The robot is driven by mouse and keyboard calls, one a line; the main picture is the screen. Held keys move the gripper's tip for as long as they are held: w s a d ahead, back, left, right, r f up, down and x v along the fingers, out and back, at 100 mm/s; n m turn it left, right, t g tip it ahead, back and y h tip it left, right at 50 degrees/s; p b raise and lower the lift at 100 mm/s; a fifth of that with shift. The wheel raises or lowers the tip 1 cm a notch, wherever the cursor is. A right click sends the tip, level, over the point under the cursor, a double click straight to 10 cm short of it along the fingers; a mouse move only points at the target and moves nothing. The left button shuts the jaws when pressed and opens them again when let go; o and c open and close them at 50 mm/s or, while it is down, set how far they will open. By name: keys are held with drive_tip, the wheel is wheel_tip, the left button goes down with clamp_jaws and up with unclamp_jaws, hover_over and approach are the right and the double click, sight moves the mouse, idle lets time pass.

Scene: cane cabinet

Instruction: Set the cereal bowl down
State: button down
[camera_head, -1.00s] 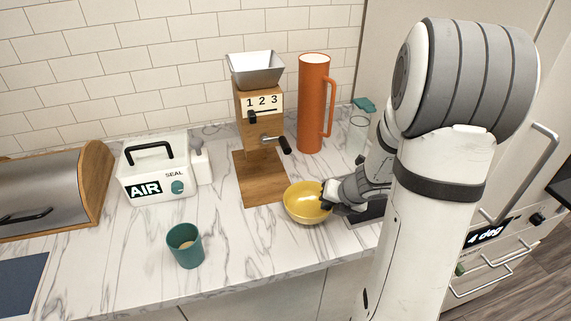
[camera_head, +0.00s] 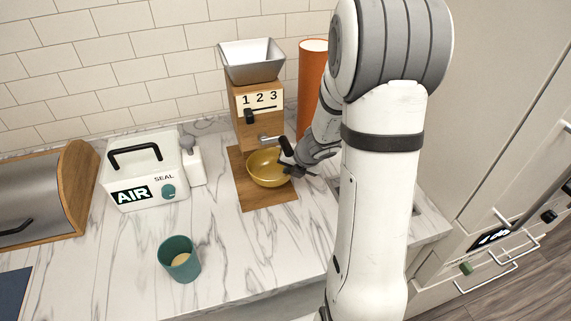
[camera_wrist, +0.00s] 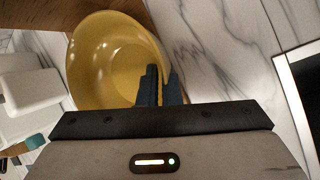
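The yellow cereal bowl (camera_head: 264,170) is at the wooden base board (camera_head: 262,199) of the cereal dispenser (camera_head: 251,100), below its crank. Whether it touches the board or hangs just above cannot be told. My gripper (camera_head: 294,171) reaches in from the right and is shut on the bowl's right rim. In the wrist view the bowl (camera_wrist: 108,62) looks empty, and the dark fingers of my gripper (camera_wrist: 160,86) pinch its rim, one on each side.
A white AIR SEAL box (camera_head: 140,172) stands left of the dispenser with a small white container (camera_head: 194,166) beside it. A teal cup (camera_head: 179,259) stands at the front. The marble counter between is clear.

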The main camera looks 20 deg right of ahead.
drive_tip(key=shift+s+d, duration=0.2)
drive_tip(key=shift+s+a+r, duration=0.1)
drive_tip(key=c, duration=1.6)
unclamp_jaws()
